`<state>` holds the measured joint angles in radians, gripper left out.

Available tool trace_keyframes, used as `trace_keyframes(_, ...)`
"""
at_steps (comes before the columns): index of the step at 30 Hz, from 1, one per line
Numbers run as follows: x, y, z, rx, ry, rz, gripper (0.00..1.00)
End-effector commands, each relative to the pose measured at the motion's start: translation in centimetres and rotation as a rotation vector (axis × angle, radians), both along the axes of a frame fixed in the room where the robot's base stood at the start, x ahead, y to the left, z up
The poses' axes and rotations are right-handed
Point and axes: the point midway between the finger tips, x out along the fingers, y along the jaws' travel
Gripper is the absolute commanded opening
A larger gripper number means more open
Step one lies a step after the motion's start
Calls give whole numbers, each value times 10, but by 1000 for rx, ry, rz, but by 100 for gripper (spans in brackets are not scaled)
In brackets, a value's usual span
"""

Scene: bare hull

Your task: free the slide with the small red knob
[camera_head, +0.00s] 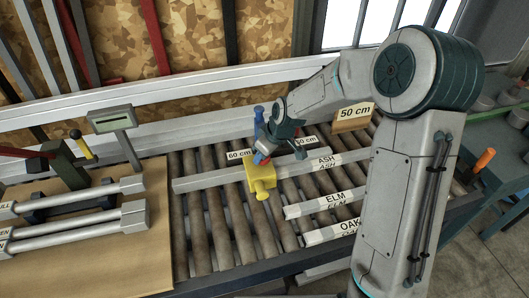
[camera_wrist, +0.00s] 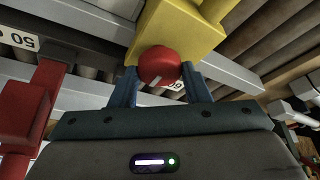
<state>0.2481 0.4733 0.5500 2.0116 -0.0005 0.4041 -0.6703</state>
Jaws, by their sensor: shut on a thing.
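A yellow slide (camera_head: 260,178) sits around a long pale rail on the roller table, and it also shows at the top of the wrist view (camera_wrist: 180,28). Its small round red knob (camera_wrist: 160,66) faces my gripper. My gripper (camera_wrist: 162,80) has its blue fingers on either side of the knob, shut on it. In the head view my gripper (camera_head: 266,148) reaches down just behind the slide, and the knob is mostly hidden there. Plates reading 60 cm (camera_head: 240,155) and 50 cm (camera_head: 305,142) stand along the rail.
Bars labelled ASH (camera_head: 325,162), ELM (camera_head: 335,200) and OAK (camera_head: 335,231) lie right of the slide. A red block (camera_wrist: 38,115) stands left of my gripper in the wrist view. A wooden 50 cm sign (camera_head: 352,117) stands behind. Rollers at the front left are bare.

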Motion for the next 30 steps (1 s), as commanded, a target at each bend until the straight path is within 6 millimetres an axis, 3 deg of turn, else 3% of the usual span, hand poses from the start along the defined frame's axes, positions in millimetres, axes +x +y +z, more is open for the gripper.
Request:
trace_keyframes(2,0,0,0,-1,1,2,20)
trace_keyframes(3,-1,0,0,-1,1,2,51)
trace_keyframes(5,0,0,0,-1,1,2,65)
trace_keyframes(17,-1,-2,7,-1,-1,-2,65)
trace_keyframes(30,-21,-27,81,-2,-5,-3,65)
